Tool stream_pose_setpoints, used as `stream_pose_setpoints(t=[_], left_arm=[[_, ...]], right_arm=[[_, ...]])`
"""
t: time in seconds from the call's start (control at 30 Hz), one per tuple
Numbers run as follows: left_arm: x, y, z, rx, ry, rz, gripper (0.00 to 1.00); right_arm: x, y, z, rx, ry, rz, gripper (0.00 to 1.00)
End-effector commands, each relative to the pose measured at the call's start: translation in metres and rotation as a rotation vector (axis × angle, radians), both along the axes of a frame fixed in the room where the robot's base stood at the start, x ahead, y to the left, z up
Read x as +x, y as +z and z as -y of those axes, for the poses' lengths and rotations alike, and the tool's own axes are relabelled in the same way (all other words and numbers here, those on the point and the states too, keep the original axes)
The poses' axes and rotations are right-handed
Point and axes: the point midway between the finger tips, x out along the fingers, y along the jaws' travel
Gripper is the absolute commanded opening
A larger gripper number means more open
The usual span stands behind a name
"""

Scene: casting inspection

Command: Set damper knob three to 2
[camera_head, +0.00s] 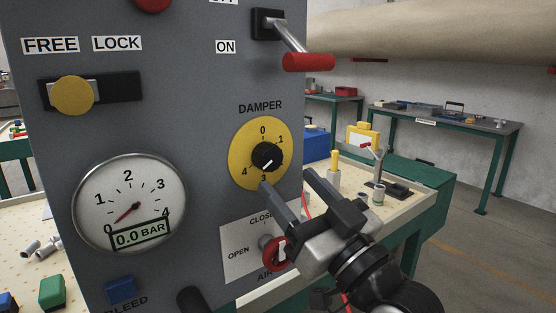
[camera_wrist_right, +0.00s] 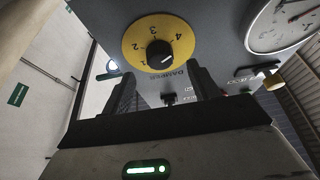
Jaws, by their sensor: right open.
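The damper knob (camera_head: 266,157) is black with a white mark, on a round yellow dial (camera_head: 240,150) under the word DAMPER. The mark slants to the lower left, roughly between 3 and 4. The 2 is hidden in the head view. My right gripper (camera_head: 287,184) is open just below and in front of the dial, its two fingers pointing up toward it, apart from the knob. In the right wrist view the knob (camera_wrist_right: 159,54) lies just beyond the gap between the fingers of the gripper (camera_wrist_right: 164,80). My left gripper is not in view.
The grey panel also carries a pressure gauge (camera_head: 130,203) reading 0.0 BAR, a yellow slide knob (camera_head: 73,95), a red-handled lever (camera_head: 308,62) above the dial and a red air valve handle (camera_head: 275,253) beside my gripper. A workbench (camera_head: 410,205) stands behind at the right.

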Motion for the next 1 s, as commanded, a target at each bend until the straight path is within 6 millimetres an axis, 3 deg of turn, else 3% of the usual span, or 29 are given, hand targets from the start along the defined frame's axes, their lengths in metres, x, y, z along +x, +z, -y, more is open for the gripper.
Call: stream_pose_setpoints(t=[0.3,0.67,0.8,0.83,1.0], left_arm=[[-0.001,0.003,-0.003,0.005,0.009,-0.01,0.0],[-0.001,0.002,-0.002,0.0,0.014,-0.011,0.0],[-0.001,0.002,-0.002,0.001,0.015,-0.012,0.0],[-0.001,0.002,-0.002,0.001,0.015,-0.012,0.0],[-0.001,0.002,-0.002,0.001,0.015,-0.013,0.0]], right_arm=[[0.032,0.016,-0.023,-0.001,0.0,0.0,0.6],[0.035,0.017,-0.026,-0.001,0.0,0.001,0.6],[0.035,0.017,-0.025,-0.001,0.0,0.0,0.21],[0.035,0.017,-0.025,-0.001,0.0,0.0,0.16],[0.035,0.017,-0.025,-0.004,-0.001,0.002,0.16]])
